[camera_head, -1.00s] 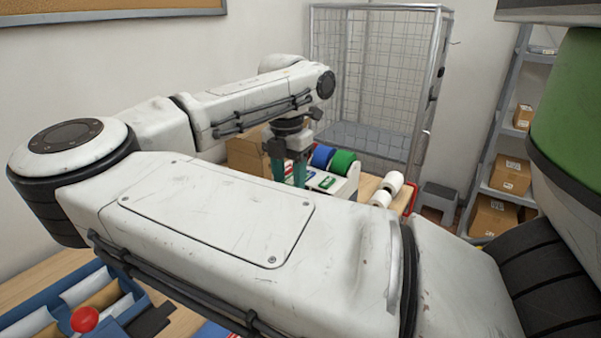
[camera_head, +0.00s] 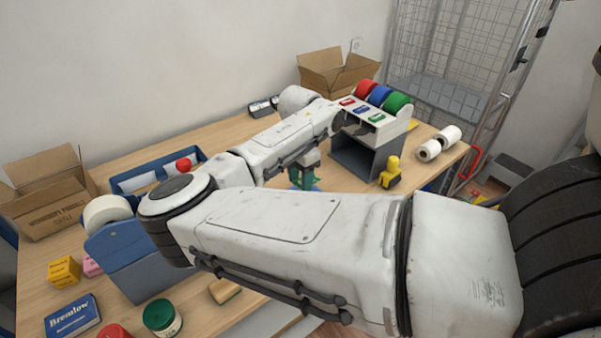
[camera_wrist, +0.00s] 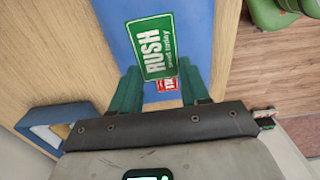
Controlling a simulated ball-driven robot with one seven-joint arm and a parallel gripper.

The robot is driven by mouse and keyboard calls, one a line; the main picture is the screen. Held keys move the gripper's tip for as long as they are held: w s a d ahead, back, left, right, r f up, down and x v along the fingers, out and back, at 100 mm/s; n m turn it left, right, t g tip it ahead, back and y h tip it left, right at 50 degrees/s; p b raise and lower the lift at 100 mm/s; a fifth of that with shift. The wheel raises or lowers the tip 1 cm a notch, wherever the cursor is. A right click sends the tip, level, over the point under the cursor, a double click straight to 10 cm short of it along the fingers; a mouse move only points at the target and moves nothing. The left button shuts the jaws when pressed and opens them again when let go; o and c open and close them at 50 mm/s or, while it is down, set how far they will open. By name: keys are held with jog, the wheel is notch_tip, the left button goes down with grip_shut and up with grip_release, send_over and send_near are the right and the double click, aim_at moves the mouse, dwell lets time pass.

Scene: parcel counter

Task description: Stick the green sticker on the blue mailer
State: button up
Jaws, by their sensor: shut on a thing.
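The green sticker (camera_wrist: 153,47), printed RUSH in white, is in my gripper (camera_wrist: 160,85). The teal fingers are shut on its near end. The blue mailer (camera_wrist: 198,30) lies beneath it on the table, with a small red label (camera_wrist: 167,84) showing between the fingers. I cannot tell whether the sticker touches the mailer. In the head view my gripper (camera_head: 304,180) points down low over the table, beyond my arm. Only a sliver of blue shows under it there, and my arm hides most of the mailer.
A dispenser (camera_head: 355,155) with red, blue and green rolls stands at the back right, a yellow object (camera_head: 391,172) beside it. White rolls (camera_head: 438,143) lie further right. A blue tray (camera_head: 128,187), open boxes and small goods stand left. The table edge is close to the mailer.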

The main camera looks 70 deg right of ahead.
aim_at(300, 184)
jog(key=shift+f+b, duration=2.25)
jog(key=shift+f, duration=1.65)
jog(key=o, duration=0.7)
jog(key=shift+r, duration=0.15)
jog(key=shift+r+p, duration=1.45)
jog(key=shift+r, duration=1.2)
jog(key=shift+r+p, duration=1.8)
jog(key=shift+r, duration=2.2)
